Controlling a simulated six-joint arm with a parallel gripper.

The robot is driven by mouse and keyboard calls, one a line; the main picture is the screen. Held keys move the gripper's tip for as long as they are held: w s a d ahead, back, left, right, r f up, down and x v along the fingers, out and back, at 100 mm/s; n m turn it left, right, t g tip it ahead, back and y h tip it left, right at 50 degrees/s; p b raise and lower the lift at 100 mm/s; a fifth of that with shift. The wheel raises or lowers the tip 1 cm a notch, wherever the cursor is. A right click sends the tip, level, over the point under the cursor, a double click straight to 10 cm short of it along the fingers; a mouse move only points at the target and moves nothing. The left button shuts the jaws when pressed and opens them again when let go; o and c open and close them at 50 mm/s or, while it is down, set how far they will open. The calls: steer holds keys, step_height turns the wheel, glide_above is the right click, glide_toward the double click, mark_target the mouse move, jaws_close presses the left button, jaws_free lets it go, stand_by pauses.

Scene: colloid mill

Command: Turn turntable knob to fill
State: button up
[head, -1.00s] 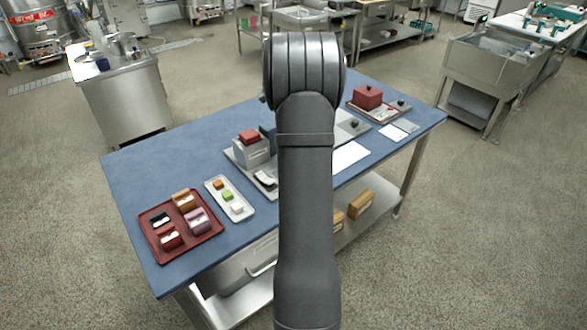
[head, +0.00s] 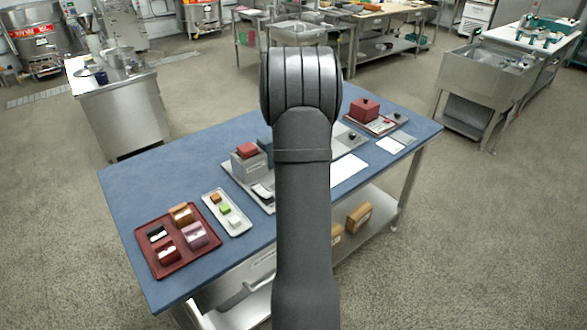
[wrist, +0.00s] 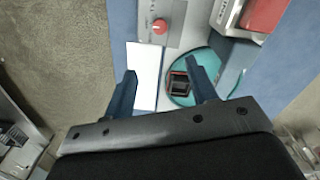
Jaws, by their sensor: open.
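A round red knob (wrist: 160,26) sits on a grey panel (wrist: 183,30) at the top of the wrist view. In the head view a small dark knob (head: 352,137) shows on the grey plate, right of my arm. A teal disc (wrist: 209,64), apparently the turntable, lies below the panel in the wrist view, with a small dark, red-edged square piece (wrist: 178,84) on it. My gripper (wrist: 163,80) is open and empty; its two blue fingers are spread, short of the red knob in the picture. In the head view my arm hides the gripper and the disc.
A white card (wrist: 143,72) lies beside the disc. A grey block with a red top (head: 248,158) stands on the blue table (head: 180,150). A red tray (head: 155,262) and a white tray (head: 240,231) hold small blocks. A red box (head: 364,109) stands at the far right.

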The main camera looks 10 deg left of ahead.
step_height(320, 180, down, 18)
steer(key=n, duration=0.9)
steer(key=shift+s+f, duration=0.1)
steer(key=shift+f, duration=0.05)
steer(key=c, duration=1)
